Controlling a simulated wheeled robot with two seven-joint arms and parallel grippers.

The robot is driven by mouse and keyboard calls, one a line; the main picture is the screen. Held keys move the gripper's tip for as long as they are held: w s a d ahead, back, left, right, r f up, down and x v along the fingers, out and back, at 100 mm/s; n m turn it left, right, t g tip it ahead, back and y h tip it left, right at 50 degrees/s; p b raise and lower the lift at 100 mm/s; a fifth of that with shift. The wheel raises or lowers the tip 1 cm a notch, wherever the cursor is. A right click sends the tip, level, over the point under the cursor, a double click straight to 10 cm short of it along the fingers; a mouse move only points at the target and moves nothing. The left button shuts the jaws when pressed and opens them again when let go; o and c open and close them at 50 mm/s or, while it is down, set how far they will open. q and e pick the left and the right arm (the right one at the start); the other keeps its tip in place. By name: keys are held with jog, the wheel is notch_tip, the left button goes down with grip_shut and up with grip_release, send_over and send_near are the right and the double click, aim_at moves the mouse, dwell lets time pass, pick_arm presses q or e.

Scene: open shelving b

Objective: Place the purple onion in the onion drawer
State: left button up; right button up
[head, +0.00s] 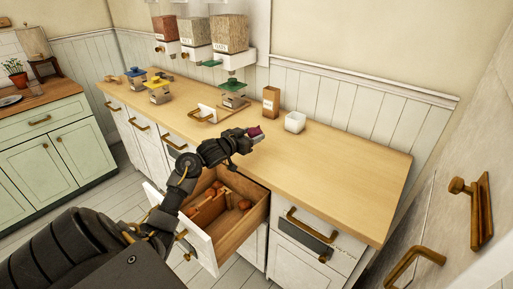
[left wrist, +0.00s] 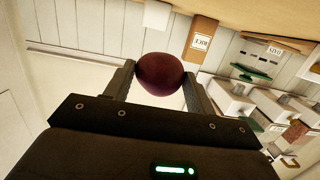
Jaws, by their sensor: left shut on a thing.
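The purple onion (head: 255,131) is held between the fingertips of my left gripper (head: 247,137), above the wooden counter. In the left wrist view the dark red-purple onion (left wrist: 160,74) sits between the two fingers of my left gripper (left wrist: 158,85), which is shut on it. An open drawer (head: 246,224) below the counter, under my left arm, has wooden sides and a divider. Several brownish-orange onion-like items (head: 244,204) lie inside it. My left forearm hides part of the drawer. My right gripper is not in view.
A white cup (head: 295,122) and a brown box (head: 271,101) stand on the counter behind the onion. Jars with coloured lids (head: 158,90) stand further left, and dispensers (head: 229,40) hang on the wall. The counter's right part (head: 360,165) is clear.

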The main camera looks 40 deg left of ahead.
pick_arm(q)
send_over(256, 152)
notch_tip(256, 152, down, 5)
jog(key=shift+f, duration=0.15)
notch_tip(256, 152, down, 3)
jog(key=shift+r+p, duration=0.2)
jog(key=shift+p, duration=0.8)
jog(key=shift+f, duration=0.1)
jog(key=shift+f, duration=0.1)
jog(key=shift+f+b, duration=0.2)
jog(key=shift+b, duration=0.1)
jog(key=o, duration=1)
jog(key=shift+r, duration=0.1)
jog(key=shift+o, duration=0.2)
